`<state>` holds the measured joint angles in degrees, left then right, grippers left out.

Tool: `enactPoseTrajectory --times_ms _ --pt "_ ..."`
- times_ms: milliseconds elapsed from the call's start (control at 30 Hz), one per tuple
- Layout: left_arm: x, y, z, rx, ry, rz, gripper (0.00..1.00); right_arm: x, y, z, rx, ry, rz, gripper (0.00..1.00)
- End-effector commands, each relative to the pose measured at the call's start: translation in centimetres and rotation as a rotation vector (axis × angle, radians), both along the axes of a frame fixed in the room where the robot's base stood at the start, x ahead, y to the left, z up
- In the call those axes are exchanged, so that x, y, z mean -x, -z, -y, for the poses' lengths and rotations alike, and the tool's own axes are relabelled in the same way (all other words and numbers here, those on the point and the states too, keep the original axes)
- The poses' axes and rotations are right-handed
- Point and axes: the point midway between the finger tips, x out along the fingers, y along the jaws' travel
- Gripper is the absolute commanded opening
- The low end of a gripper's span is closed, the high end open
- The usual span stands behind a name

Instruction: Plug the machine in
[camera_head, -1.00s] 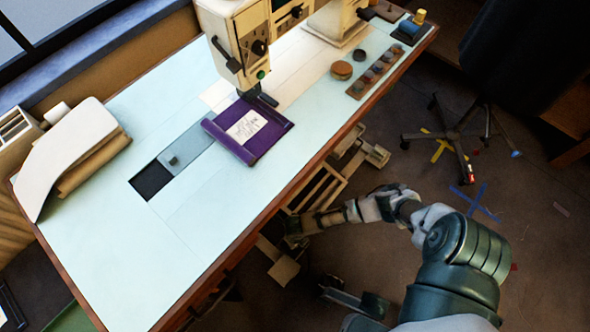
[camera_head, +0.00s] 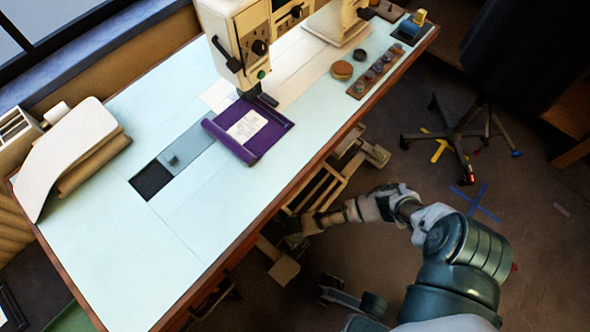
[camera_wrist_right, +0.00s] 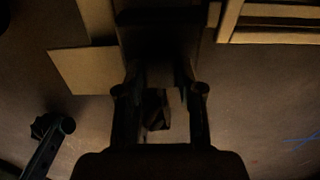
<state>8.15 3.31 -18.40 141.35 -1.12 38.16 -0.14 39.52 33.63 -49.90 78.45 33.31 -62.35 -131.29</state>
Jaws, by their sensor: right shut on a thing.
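The cream sewing machine (camera_head: 240,38) stands at the back of the pale blue table (camera_head: 135,235), over a purple cloth with a white label (camera_head: 250,127). My right arm reaches under the table's front edge in the head view. My right gripper (camera_wrist_right: 160,92) is low by the wooden underframe, its tip dark and partly hidden in the head view. In the right wrist view its fingers are shut on a small dark block (camera_wrist_right: 155,110); it is too dark to tell if this is the plug. No socket or cord can be made out. My left gripper is not in view.
The wooden underframe (camera_head: 318,190) and a foot plate (camera_head: 284,270) stand close to my right gripper; slats also show in the right wrist view (camera_wrist_right: 270,38). A wheeled chair base (camera_head: 458,140) stands at the right. The floor between is mostly clear.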

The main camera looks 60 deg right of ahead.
Motion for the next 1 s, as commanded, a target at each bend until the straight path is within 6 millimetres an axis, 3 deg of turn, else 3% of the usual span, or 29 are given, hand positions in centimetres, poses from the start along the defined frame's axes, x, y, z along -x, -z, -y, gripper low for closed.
enactPoseTrajectory --times_ms 467,500,600,1000 --pt "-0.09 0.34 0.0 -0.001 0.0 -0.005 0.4 0.02 0.41 0.03 0.001 0.0 -0.001 0.06" --pt "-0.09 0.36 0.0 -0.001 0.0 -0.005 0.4 0.01 0.42 0.03 0.001 0.0 0.0 0.39" --pt "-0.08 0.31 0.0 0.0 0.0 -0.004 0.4 -0.01 0.37 0.03 0.0 0.0 0.0 0.64" --pt "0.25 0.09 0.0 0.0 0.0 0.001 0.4 -0.06 -0.16 0.06 0.0 -0.001 0.002 0.66"
